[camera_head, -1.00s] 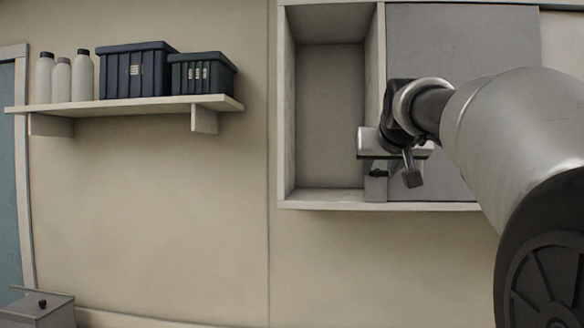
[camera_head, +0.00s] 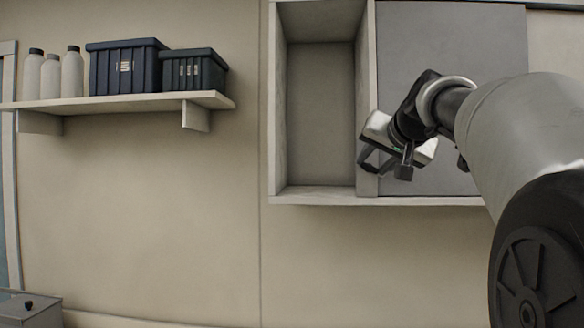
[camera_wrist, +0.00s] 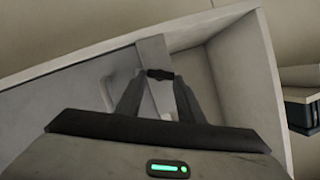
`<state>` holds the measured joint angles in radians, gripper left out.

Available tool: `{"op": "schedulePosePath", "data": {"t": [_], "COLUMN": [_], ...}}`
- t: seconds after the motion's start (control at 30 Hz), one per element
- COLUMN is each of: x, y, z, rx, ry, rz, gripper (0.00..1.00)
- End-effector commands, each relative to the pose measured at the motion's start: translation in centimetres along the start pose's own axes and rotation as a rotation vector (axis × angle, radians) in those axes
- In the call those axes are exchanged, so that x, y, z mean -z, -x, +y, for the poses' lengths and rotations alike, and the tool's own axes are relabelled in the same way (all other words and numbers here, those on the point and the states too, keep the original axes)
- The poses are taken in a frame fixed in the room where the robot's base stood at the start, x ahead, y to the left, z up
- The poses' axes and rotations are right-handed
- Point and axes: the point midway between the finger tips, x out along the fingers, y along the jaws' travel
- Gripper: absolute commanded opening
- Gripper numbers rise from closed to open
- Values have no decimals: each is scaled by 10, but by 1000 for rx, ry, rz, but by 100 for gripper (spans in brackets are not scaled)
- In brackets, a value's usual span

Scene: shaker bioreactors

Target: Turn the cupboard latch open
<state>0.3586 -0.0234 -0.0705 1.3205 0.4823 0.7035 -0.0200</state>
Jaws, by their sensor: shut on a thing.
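The cupboard has a grey door (camera_head: 425,55) on the right and an open, empty compartment (camera_head: 320,110) on the left, with a pale upright between them. My gripper (camera_wrist: 160,82) is at this upright near the cupboard's bottom. In the wrist view its two fingers come together on a small dark latch (camera_wrist: 159,74) at the door's edge. In the head view my gripper (camera_head: 369,158) is tilted and covers the latch. A pale handle (camera_wrist: 105,92) shows on the door beside the left finger. The door looks shut.
A wall shelf (camera_head: 130,103) at left holds white bottles (camera_head: 50,76) and two dark crates (camera_head: 125,68). A grey box (camera_head: 30,308) stands at lower left. The wall below the cupboard is clear.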

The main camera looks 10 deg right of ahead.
Motion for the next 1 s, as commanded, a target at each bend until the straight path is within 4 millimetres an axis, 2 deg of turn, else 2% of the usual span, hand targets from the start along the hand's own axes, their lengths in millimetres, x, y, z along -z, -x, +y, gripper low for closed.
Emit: {"op": "schedulePosePath", "data": {"t": [1.0], "x": [-10], "y": [-4], "z": [16], "rx": [356], "ry": [-859], "rz": [0], "gripper": [12]}}
